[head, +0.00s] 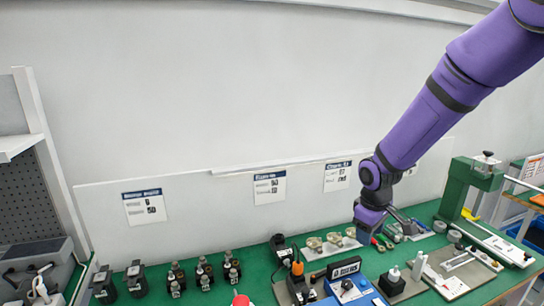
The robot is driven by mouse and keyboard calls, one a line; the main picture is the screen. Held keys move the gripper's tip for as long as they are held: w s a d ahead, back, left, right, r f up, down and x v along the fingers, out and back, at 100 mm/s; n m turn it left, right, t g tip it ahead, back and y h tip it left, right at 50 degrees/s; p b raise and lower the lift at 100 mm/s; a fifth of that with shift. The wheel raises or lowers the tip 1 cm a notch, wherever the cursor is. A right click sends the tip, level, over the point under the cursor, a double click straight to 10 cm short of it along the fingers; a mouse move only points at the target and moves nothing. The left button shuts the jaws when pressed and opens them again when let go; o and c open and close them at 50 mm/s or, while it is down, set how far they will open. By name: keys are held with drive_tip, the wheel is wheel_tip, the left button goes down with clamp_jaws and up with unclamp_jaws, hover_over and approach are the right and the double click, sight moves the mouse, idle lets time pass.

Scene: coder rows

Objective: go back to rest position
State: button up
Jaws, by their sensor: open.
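My purple arm reaches in from the upper right and bends down at the wrist. My gripper (388,230) hangs low over the back part of the green bench (210,262), right of the middle of the picture. It is open, and I see nothing held in it. The fingertips are small and partly lost against the parts behind them, so I cannot tell whether they touch the bench.
A row of pale round parts (330,243) stands left of my gripper. A green press (468,190) stands to its right. A blue box (350,292) and a white bottle (418,264) are in front. Several dark fittings (205,272) stand left. The wall above is clear.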

drive_tip(key=s+d+r+m+t, duration=0.1)
drive_tip(key=s+d+r+m, duration=0.15)
drive_tip(key=s+r, duration=0.65)
drive_tip(key=s+d+r+m+t, duration=0.1)
drive_tip(key=s+r+m+t, duration=0.15)
drive_tip(key=s+r, duration=0.7)
drive_tip(key=s+d+r+m, duration=0.1)
drive_tip(key=s+r, duration=0.3)
drive_tip(key=s, duration=0.4)
drive_tip(key=shift+s+r+m+t+y, duration=0.3)
drive_tip(key=shift+r+m+t, duration=0.1)
drive_tip(key=shift+m, duration=0.5)
